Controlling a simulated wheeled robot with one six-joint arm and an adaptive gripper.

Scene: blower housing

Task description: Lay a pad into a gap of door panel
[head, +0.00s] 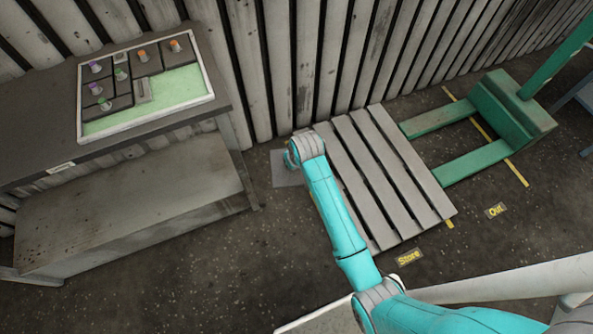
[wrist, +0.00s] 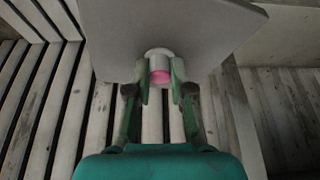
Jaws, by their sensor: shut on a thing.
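My gripper (wrist: 160,80) is shut on the pale, pink-ended knob (wrist: 159,70) of a flat grey pad (wrist: 210,35) in the wrist view. In the head view the pad (head: 286,172) shows partly behind my arm's end, above the floor between the bench and the pallet; the fingers are hidden there. The door panel (head: 150,117) is a white-framed tray lying on the bench at the left. Several dark pads (head: 107,70) with purple, green and orange knobs lie in it. A bare green gap (head: 185,87) runs along its front and right side. My gripper is apart from the panel, to its right.
The dark bench (head: 30,150) has a lower shelf (head: 130,205). A slatted pallet (head: 385,170) lies on the floor under my arm. A green pallet truck (head: 510,110) stands at the right. A plank wall (head: 290,60) closes off the back. Dark floor lies free in front.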

